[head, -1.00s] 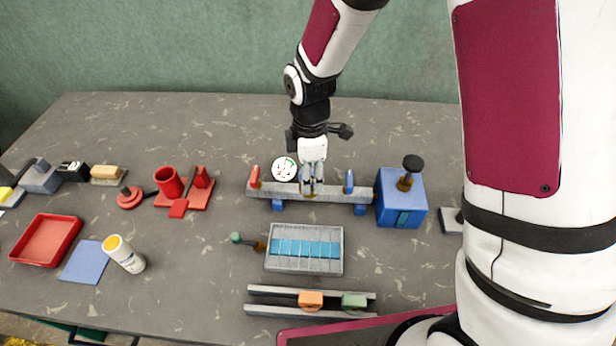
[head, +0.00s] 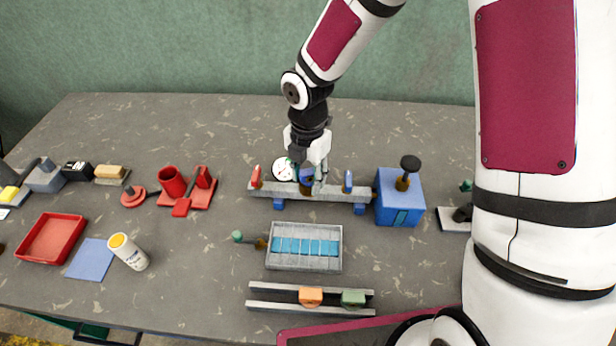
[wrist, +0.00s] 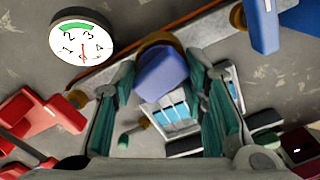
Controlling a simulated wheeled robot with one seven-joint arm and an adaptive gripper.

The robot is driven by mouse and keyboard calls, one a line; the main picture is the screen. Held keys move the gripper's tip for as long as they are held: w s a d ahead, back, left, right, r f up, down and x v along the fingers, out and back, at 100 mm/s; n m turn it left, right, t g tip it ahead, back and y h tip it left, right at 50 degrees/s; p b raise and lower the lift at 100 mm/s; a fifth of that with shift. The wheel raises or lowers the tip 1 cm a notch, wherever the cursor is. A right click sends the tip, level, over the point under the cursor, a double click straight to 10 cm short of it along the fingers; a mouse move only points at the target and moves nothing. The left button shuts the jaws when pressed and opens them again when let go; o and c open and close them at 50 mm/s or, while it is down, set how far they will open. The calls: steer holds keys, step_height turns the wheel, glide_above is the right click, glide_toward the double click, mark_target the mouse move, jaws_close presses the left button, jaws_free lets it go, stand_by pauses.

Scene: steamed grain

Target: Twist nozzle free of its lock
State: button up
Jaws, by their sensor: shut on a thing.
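A grey bar (head: 335,195) on blue feet stands at mid-table. A blue piece, which looks like the nozzle (head: 307,174), sits over a brass-brown fitting (head: 306,189) at the bar's middle. In the wrist view the blue nozzle (wrist: 162,78) lies between my two teal fingers, with the brown fitting (wrist: 160,42) just beyond it. My gripper (head: 308,180) is shut on the nozzle from above; it also shows in the wrist view (wrist: 163,70). Whether the nozzle's lock is engaged is hidden.
A red peg (head: 256,177) and a blue peg (head: 348,181) stand on the bar either side. A white dial (head: 283,168) is close behind left. A blue box (head: 399,198) adjoins the right end. A grey tray (head: 304,262) lies in front.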

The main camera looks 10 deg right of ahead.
steer(key=shift+w+d+r, duration=0.1)
steer(key=shift+w+d, duration=0.2)
steer(key=shift+w, duration=0.2)
steer(key=shift+n, duration=0.3)
steer(key=n, duration=0.2)
steer(key=shift+d+n+p, duration=0.2)
steer(key=shift+n+p, duration=0.1)
steer(key=shift+p, duration=0.1)
steer(key=shift+s+n+p, duration=0.15)
steer(key=shift+n, duration=0.7)
steer(key=shift+s+n+p, duration=0.15)
steer(key=shift+n, duration=0.7)
